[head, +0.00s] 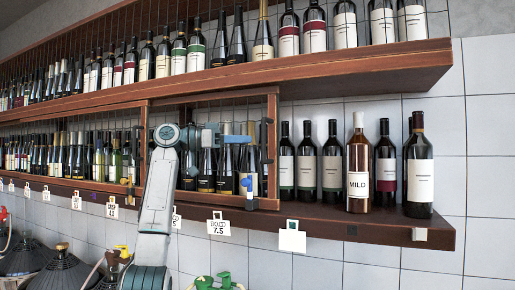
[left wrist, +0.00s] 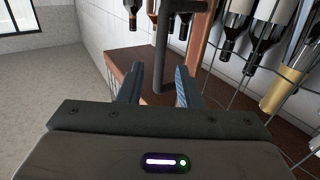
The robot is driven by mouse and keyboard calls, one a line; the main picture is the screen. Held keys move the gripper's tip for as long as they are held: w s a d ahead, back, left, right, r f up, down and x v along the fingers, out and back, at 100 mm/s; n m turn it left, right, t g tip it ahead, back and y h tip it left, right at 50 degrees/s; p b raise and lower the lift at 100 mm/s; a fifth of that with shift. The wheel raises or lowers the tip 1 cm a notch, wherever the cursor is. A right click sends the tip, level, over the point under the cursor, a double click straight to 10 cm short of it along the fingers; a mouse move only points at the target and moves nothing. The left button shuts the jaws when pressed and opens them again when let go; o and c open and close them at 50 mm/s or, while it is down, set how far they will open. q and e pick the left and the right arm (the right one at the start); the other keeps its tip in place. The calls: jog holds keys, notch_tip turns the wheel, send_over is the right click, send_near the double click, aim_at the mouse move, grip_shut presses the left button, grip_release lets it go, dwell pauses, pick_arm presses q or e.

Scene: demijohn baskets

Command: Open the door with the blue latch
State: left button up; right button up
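The wooden door frame (head: 272,165) with thin bars stands in front of bottles on the lower shelf. The blue latch (head: 247,183) is low on the door near its right edge; whether it is turned free is too small to tell. My left gripper (head: 257,137) is at the door's right side, above the latch. In the left wrist view my gripper (left wrist: 160,88) has its two fingers apart, with a dark upright bar (left wrist: 162,50), seemingly the door's handle, between them. Gaps show on both sides of the bar. My right gripper is not in view.
A neighbouring door on the left carries a yellow latch (head: 126,181). Bottles stand uncovered right of the door, including one marked MILD (head: 358,182). Price tags hang from the lower shelf edge (head: 380,229). Demijohns (head: 62,268) stand at the lower left.

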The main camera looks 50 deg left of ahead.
pick_arm(q)
jog(key=v, duration=0.4)
jog(key=shift+s+b, duration=0.1)
jog(key=shift+b, duration=0.3)
